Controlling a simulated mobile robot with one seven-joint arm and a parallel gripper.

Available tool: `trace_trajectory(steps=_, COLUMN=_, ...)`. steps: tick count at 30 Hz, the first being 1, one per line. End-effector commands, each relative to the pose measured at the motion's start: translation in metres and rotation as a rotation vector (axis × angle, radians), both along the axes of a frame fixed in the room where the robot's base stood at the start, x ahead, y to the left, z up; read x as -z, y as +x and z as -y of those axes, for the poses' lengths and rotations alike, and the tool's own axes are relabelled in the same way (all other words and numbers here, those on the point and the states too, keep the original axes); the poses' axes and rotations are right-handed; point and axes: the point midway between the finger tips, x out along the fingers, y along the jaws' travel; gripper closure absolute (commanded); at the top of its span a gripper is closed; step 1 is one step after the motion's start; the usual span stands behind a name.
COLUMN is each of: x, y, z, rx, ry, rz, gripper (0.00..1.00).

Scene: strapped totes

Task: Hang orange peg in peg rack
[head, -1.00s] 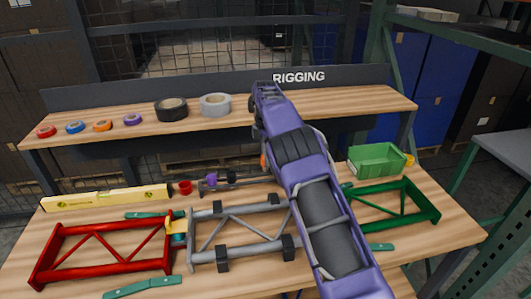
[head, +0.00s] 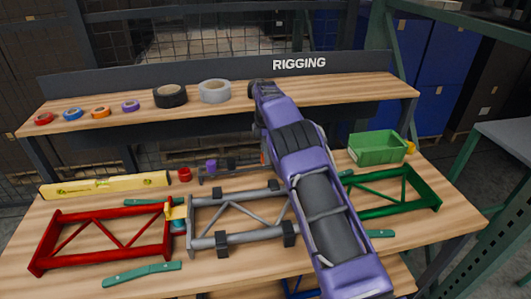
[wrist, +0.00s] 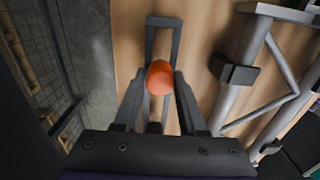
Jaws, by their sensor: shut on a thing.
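The orange peg (wrist: 160,78) is between my fingertips in the wrist view, its rounded end showing. My gripper (wrist: 158,88) is shut on it. In the head view only a sliver of orange (head: 262,158) shows beside my purple arm, which hides most of the gripper. A low grey rack with dark blocks (head: 218,179), seemingly the peg rack, lies behind the grey frame. A purple peg (head: 211,165) is at its left part. A narrow grey frame part (wrist: 163,22) shows beyond the orange peg in the wrist view; I cannot tell whether they touch.
The grey truss frame (head: 208,243) with black clamps is in front, between a red frame (head: 100,262) and a green frame (head: 390,208). A red cup-like piece (head: 184,174), yellow level (head: 105,185) and green bin (head: 376,150) stand nearby. A shelf with tape rolls is behind.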

Motion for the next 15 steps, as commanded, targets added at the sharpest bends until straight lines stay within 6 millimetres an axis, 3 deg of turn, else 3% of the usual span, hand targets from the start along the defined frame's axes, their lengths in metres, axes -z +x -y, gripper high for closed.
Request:
trace_trajectory(steps=7, x=0.0000, y=0.0001, z=0.0000, rx=0.000, ry=0.000, rz=0.001, gripper=1.00)
trace_trajectory(steps=8, x=0.0000, y=0.0001, z=0.0000, rx=0.000, ry=0.000, rz=0.001, gripper=0.58)
trace_trajectory(steps=13, x=-0.0001, y=0.0002, z=0.0000, rx=0.000, ry=0.000, rz=0.001, gripper=0.27)
trace_trajectory(steps=15, x=-0.0001, y=0.0002, z=0.0000, rx=0.000, ry=0.000, rz=0.001, gripper=0.24)
